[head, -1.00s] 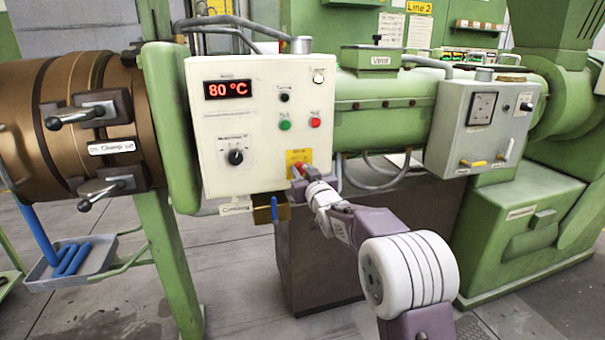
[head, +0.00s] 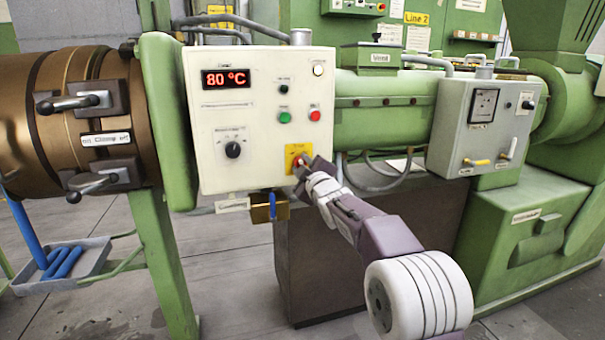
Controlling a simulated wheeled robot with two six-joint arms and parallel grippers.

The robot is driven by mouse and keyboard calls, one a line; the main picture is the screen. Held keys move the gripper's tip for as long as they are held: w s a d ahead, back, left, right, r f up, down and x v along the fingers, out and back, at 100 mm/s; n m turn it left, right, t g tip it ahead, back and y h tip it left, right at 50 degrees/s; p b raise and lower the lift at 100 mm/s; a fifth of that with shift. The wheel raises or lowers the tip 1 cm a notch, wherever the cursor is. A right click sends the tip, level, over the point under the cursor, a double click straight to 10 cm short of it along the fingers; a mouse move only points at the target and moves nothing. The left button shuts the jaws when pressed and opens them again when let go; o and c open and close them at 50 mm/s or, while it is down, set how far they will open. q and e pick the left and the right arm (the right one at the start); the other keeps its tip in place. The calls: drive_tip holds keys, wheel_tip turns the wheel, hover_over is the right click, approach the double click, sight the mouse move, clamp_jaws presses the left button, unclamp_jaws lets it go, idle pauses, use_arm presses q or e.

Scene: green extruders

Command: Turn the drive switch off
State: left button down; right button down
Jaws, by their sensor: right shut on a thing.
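The drive switch (head: 297,161) is a small red knob on a yellow plate, low on the right of the cream control panel (head: 207,182). The plate's lettering is too blurred to read. My right gripper (head: 303,168) reaches it from the lower right and is shut on the red knob. The fingers hide part of the knob, so its exact angle cannot be told. My left gripper is not in view.
The panel shows 80 °C on a display (head: 226,79), with a black rotary knob (head: 233,150) and green and red buttons above the switch. A blue-handled valve (head: 271,206) hangs just below the panel. A grey box (head: 452,135) with levers is at right.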

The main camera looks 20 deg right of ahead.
drive_tip(key=shift+f+n+b, duration=0.1)
drive_tip(key=shift+n+b, duration=0.65)
drive_tip(key=shift+n, duration=0.75)
drive_tip(key=c, duration=1.1)
unclamp_jaws()
drive_tip(key=shift+o, duration=0.2)
drive_tip(key=shift+s, duration=0.3)
drive_tip(key=s+b, duration=0.1)
drive_tip(key=s, duration=0.7)
drive_tip(key=shift+s+d+b, duration=0.15)
drive_tip(key=shift+s+b, duration=0.1)
drive_tip(key=shift+b, duration=0.05)
